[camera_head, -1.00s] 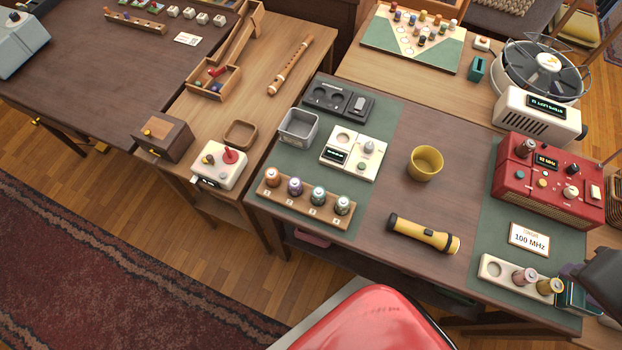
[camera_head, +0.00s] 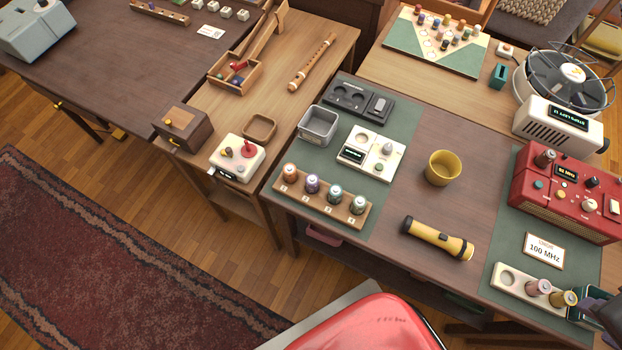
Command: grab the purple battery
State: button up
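The purple battery (camera_head: 312,184) stands upright in a wooden rack (camera_head: 331,213) at the left front of the dark table. It is second from the left, between an orange-brown battery (camera_head: 290,173) and a green one (camera_head: 334,194). Another greenish battery (camera_head: 358,205) stands at the right end. A dark part of my arm or gripper (camera_head: 604,312) shows at the lower right edge, far to the right of the rack. It is cut off by the frame, and its fingers cannot be made out.
Behind the rack are a grey bin (camera_head: 317,127) and a white tester (camera_head: 371,152). A yellow cup (camera_head: 443,168) and a flashlight (camera_head: 437,238) are to the right. A red radio (camera_head: 566,190) and a cream holder with two cylinders (camera_head: 508,287) are at the right.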

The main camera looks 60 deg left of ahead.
aim_at(312, 180)
jog(key=u, duration=0.05)
jog(key=k, duration=1.4)
jog(key=u, duration=2.1)
jog(key=i, duration=0.5)
jog(key=z, duration=0.05)
